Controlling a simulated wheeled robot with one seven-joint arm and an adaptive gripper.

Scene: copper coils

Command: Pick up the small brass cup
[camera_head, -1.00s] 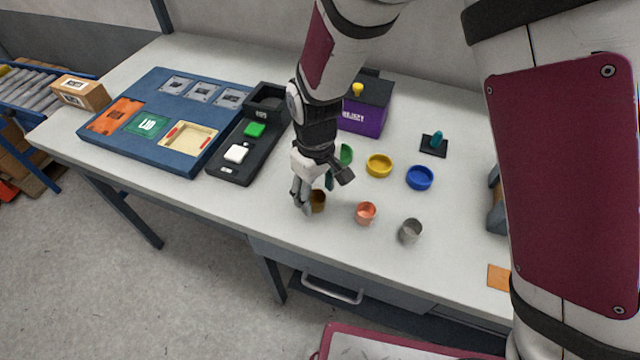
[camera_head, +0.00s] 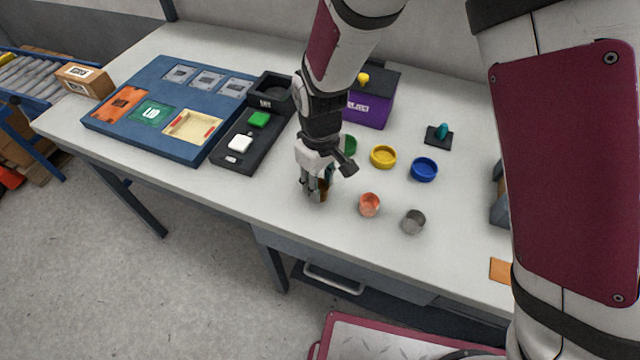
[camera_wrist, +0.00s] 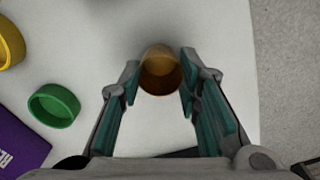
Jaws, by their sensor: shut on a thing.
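The small brass cup (camera_wrist: 160,72) is between the two fingertips of my gripper (camera_wrist: 160,84) in the wrist view, its open mouth facing the camera. In the head view the cup (camera_head: 321,192) is partly hidden behind the fingers of my gripper (camera_head: 316,188). The fingers are shut on the cup's sides. Whether its base touches the white table (camera_head: 290,232) or is just above it, I cannot tell.
A copper cup (camera_head: 369,205) and a grey cup (camera_head: 413,222) stand to the right. Yellow (camera_head: 383,157), blue (camera_head: 424,169) and green (camera_wrist: 54,105) round dishes lie behind. A purple box (camera_head: 368,108) stands further back. The table's front edge is close.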

